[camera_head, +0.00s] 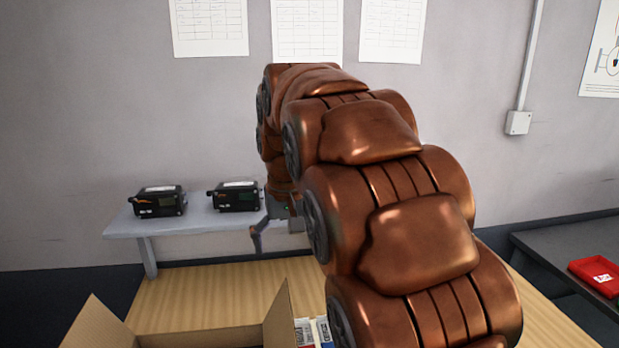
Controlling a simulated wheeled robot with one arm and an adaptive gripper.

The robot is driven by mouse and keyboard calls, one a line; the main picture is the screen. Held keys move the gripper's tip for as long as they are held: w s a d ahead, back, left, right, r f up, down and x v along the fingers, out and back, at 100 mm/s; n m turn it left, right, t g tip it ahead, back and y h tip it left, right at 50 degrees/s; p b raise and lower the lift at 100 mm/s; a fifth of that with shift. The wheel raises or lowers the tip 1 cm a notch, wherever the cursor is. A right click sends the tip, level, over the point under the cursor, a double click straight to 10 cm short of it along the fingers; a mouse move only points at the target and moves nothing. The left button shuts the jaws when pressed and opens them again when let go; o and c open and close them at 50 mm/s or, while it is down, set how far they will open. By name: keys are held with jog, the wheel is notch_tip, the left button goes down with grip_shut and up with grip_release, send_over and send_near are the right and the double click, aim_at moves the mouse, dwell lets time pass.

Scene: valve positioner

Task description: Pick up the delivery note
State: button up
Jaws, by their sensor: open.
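I cannot clearly make out which item is the delivery note. Printed papers (305,333) in white with blue and red parts lie right of the open cardboard box, at the bottom edge. My arm hides part of them. My gripper (275,232) is open in front of the shelf's right end, above the wooden table and farther back than the papers. My arm partly hides it, and I see nothing held in it.
Two black devices (158,201) (234,196) stand on the grey shelf (185,222). The open cardboard box (278,318) is at the front of the wooden table (190,290). A red tray (598,276) sits on a dark table at right. Sheets (307,28) hang on the wall.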

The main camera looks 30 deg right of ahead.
jog(key=w+d+r+t+p, duration=0.1)
jog(key=w+d+r+p, duration=0.1)
jog(key=w+d+r, duration=0.4)
jog(key=w+d+r+m+t+h+p, duration=0.1)
jog(key=w+d+r+p, duration=0.1)
jog(key=w+d+r, duration=0.4)
jog(key=w+d, duration=0.5)
jog(key=shift+w+d+t, duration=0.2)
jog(key=shift+w+t, duration=0.2)
jog(key=shift+f, duration=0.1)
jog(key=shift+x, duration=1.15)
jog(key=shift+p+x, duration=0.95)
jog(key=shift+x, duration=0.4)
jog(key=shift+w+p+x, duration=0.2)
jog(key=shift+p+x, duration=0.1)
jog(key=shift+x, duration=0.85)
